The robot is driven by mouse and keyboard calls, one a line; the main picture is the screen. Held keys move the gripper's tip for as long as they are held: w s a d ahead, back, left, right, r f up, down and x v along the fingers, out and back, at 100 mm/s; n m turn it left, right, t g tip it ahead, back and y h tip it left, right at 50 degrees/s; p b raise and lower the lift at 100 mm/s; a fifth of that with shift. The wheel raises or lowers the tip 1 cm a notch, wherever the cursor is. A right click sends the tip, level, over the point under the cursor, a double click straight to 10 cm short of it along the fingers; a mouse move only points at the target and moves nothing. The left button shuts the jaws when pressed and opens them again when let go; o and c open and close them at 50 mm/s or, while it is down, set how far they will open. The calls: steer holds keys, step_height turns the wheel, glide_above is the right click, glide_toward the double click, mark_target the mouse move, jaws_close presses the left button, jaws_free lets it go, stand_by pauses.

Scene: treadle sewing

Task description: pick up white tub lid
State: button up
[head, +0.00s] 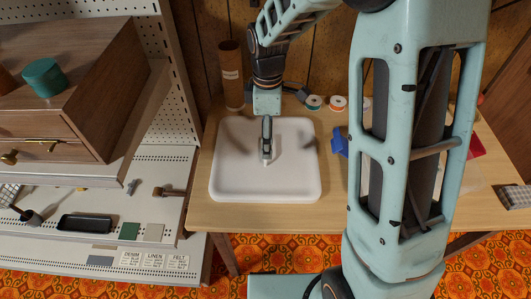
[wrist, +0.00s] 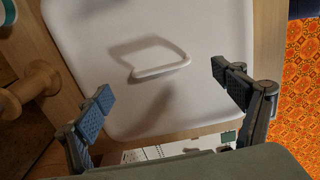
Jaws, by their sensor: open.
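The white tub lid (head: 235,178) lies flat on the wooden table in the head view, a wide rounded square with a raised rim. It also fills much of the wrist view (wrist: 90,30). A thin white loop handle (wrist: 162,71) stands up from its middle. My gripper (head: 266,158) is above the middle of the lid, and in the head view it hides most of the handle. In the wrist view my gripper (wrist: 168,88) is open, with its two blue-padded fingers wide apart on either side of the handle and nothing between them.
A brown cylinder (head: 231,75) stands behind the lid at the left. Thread spools (head: 337,103) and a blue object (head: 340,142) lie to the right. A shelf unit with a wooden drawer box (head: 60,85) stands left of the table (head: 270,213). Patterned orange floor (head: 300,256) shows in front.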

steer(key=f, duration=0.5)
steer(key=shift+a+f+b, duration=0.1)
steer(key=shift+a+b, duration=0.1)
steer(key=shift+b, duration=0.1)
steer(key=c, duration=1.5)
